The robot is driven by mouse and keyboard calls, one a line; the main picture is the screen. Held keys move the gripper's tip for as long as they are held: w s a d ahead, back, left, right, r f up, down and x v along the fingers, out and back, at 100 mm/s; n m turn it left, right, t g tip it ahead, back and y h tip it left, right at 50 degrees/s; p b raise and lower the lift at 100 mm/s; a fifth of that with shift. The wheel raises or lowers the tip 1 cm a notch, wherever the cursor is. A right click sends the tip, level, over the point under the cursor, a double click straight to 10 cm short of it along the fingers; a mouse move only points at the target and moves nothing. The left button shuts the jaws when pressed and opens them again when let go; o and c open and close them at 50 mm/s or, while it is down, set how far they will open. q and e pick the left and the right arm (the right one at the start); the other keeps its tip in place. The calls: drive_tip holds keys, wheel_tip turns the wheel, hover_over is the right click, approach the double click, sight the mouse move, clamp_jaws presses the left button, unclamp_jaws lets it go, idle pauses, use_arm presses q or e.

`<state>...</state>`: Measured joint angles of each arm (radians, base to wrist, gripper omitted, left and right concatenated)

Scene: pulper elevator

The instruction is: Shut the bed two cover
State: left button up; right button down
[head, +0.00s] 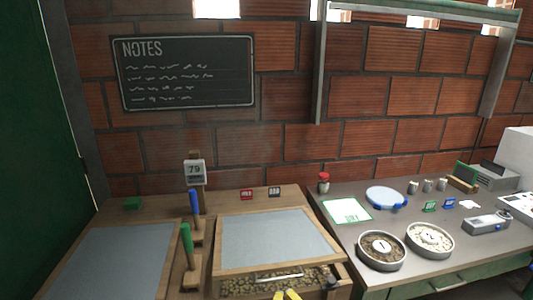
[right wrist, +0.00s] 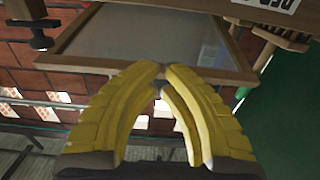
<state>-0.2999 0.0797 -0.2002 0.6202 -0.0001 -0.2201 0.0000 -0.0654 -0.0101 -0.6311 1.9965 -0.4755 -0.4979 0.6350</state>
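Two wooden beds with grey covers stand at the front left. The right-hand cover (head: 270,238) has a wooden frame, and a metal handle (head: 278,276) shows at its front edge. Coffee beans (head: 255,285) show in an open strip of the bed below that edge. I cannot read which bed is two. My right gripper's yellow fingertips (head: 286,295) show at the bottom edge, just in front of the handle. In the right wrist view its fingertips (right wrist: 162,70) nearly meet, with nothing clearly held, against a framed grey panel (right wrist: 150,38). My left gripper is out of view.
The left cover (head: 110,258) lies beside it. Green (head: 187,240) and blue (head: 194,205) handled tools stand between the beds. The right table holds two bowls of beans (head: 381,248) (head: 430,238), a blue-white round item (head: 386,197) and a green-edged sheet (head: 347,210).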

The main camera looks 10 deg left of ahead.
drive_tip(key=shift+s+d+f, duration=0.1)
drive_tip(key=shift+s+f, duration=0.05)
drive_tip(key=shift+f, duration=2)
